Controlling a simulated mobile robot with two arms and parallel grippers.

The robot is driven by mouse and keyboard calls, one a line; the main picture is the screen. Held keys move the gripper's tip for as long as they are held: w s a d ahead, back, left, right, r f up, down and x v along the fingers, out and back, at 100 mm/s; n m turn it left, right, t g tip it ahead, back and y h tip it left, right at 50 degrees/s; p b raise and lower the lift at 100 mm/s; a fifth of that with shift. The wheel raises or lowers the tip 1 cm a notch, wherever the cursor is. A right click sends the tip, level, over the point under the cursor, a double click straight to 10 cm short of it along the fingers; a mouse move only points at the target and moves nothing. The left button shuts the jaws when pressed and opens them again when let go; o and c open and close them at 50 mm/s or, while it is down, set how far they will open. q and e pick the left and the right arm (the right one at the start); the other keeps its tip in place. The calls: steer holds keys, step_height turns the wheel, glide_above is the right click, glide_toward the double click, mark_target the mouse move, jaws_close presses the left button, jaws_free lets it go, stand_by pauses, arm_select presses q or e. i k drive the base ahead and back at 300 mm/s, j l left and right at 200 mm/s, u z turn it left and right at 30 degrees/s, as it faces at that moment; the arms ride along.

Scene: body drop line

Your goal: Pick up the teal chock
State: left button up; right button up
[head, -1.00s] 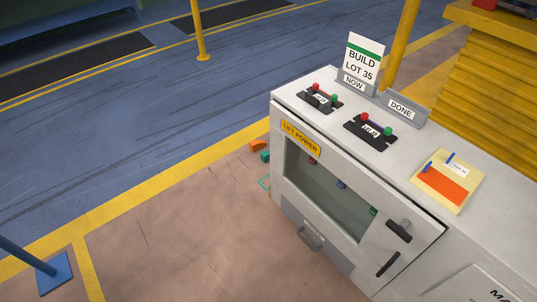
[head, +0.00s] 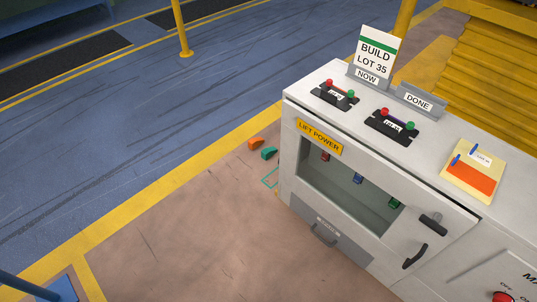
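The teal chock (head: 269,153) is a small wedge on the brown floor, just left of the grey cabinet's front left edge in the head view. An orange chock (head: 255,143) lies beside it, a little further back and to the left. A teal outline (head: 270,179) is marked on the floor in front of the teal chock, partly hidden by the cabinet. Neither of my grippers shows in the head view.
The grey cabinet (head: 330,228) labelled LIFT POWER fills the right, with control boxes, signs and a clipboard (head: 470,171) on top. A yellow post (head: 181,30) stands at the back. A blue post base (head: 62,288) is at the lower left. The brown floor between is clear.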

mark_target(267, 153)
steer(key=i+z, duration=0.1)
steer(key=z, duration=0.25)
steer(key=i+j+z, duration=0.1)
steer(key=z, duration=0.3)
steer(key=i+j+z, duration=0.15)
steer(key=j, duration=0.2)
steer(key=i+j+z, duration=0.3)
steer(key=j, duration=0.45)
steer(key=i+j+z, duration=0.1)
steer(key=i+j, duration=0.15)
steer(key=j, duration=0.2)
steer(key=i+j+z, duration=0.15)
steer(key=j, duration=0.25)
